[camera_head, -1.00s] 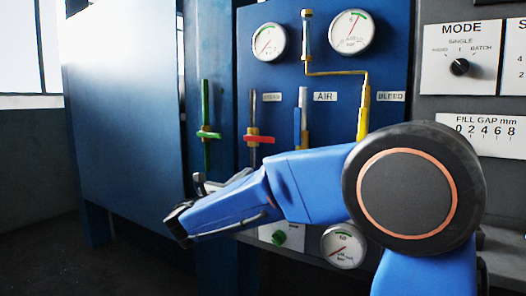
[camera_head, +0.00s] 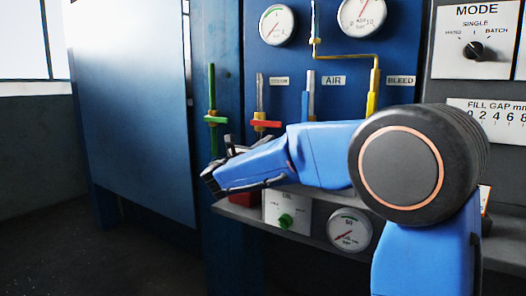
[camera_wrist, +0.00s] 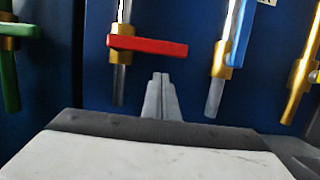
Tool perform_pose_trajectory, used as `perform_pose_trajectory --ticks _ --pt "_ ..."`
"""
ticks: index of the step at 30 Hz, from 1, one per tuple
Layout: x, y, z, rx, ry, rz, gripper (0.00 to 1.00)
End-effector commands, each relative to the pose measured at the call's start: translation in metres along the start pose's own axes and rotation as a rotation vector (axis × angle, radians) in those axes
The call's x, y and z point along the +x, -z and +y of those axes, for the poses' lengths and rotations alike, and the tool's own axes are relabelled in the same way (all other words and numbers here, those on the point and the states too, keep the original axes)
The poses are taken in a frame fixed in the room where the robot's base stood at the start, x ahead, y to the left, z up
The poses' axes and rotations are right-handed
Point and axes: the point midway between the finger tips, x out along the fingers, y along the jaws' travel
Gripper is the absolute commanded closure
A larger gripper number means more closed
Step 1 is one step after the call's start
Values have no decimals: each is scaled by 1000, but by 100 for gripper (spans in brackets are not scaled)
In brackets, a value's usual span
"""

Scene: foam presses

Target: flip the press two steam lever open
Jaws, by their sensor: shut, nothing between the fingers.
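The red steam lever (camera_head: 266,123) lies crosswise on its vertical pipe, below a label that seems to read STEAM. In the wrist view the red lever (camera_wrist: 148,46) runs level, from a brass collar on the pipe towards the right. My gripper (camera_head: 229,145) is left of and below the red lever in the head view. In the wrist view my gripper (camera_wrist: 161,75) is shut and empty, its fingertips just below the middle of the red lever. No press number shows.
A green lever (camera_head: 215,119), also crosswise, is on the left pipe. The blue AIR lever (camera_head: 311,97) and yellow BLEED lever (camera_head: 372,94) stand along their pipes. Gauges (camera_head: 277,24) are above. A ledge (camera_head: 315,232) with a lower gauge (camera_head: 349,230) lies below.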

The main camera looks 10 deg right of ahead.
Motion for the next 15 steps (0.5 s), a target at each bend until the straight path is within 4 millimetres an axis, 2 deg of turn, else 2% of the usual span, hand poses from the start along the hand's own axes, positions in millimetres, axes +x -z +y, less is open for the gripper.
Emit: perform_pose_trajectory --ticks 6,15 --pt "5 -19 0 1 0 1 100" --pt "5 -22 0 -1 0 1 100"
